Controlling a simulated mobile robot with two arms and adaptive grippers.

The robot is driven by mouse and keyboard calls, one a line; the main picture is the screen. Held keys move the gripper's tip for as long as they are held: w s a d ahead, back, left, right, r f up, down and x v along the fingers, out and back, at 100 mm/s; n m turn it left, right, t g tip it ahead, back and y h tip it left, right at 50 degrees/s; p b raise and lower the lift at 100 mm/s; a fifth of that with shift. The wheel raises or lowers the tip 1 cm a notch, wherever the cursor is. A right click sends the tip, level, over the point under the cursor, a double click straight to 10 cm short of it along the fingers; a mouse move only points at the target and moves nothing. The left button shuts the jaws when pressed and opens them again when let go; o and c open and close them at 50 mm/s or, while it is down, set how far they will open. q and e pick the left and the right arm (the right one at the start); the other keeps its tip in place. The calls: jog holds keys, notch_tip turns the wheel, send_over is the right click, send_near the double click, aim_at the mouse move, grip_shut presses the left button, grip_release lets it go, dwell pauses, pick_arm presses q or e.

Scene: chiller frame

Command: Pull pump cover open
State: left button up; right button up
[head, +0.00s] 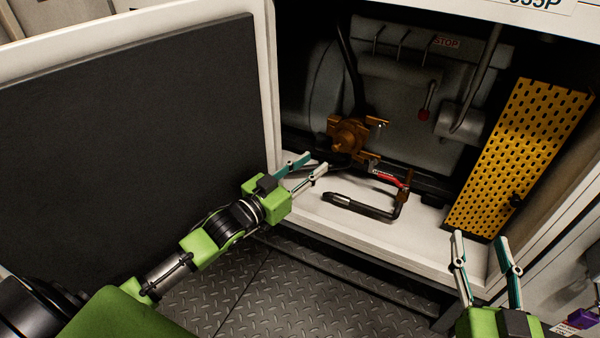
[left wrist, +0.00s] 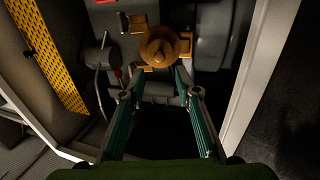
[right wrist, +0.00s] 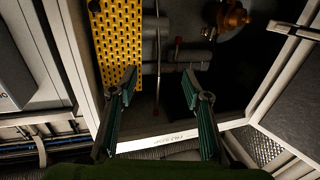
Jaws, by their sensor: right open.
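A yellow perforated panel (head: 522,150), which looks like the pump cover, stands tilted at the right side of the open cabinet. It also shows in the left wrist view (left wrist: 52,60) and the right wrist view (right wrist: 116,40). A small dark knob or latch (head: 516,201) is near its lower right edge. My right gripper (head: 480,238) is open and empty, just in front of and below the panel's bottom edge, apart from it. My left gripper (head: 317,161) is open and empty at the cabinet's left side, in front of the orange-brown valve (head: 350,136). What lies behind the panel is hidden.
A large white-framed door (head: 120,120) with a dark inner face stands open at the left. A bent black pipe or tool (head: 360,206) with a red part lies on the white cabinet floor. A white cabinet edge (head: 560,245) borders the right side. Diamond-plate flooring (head: 300,300) is clear.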

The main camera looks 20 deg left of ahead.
pick_arm(q)
jog(key=shift+v, duration=1.85)
jog(key=shift+c, duration=0.3)
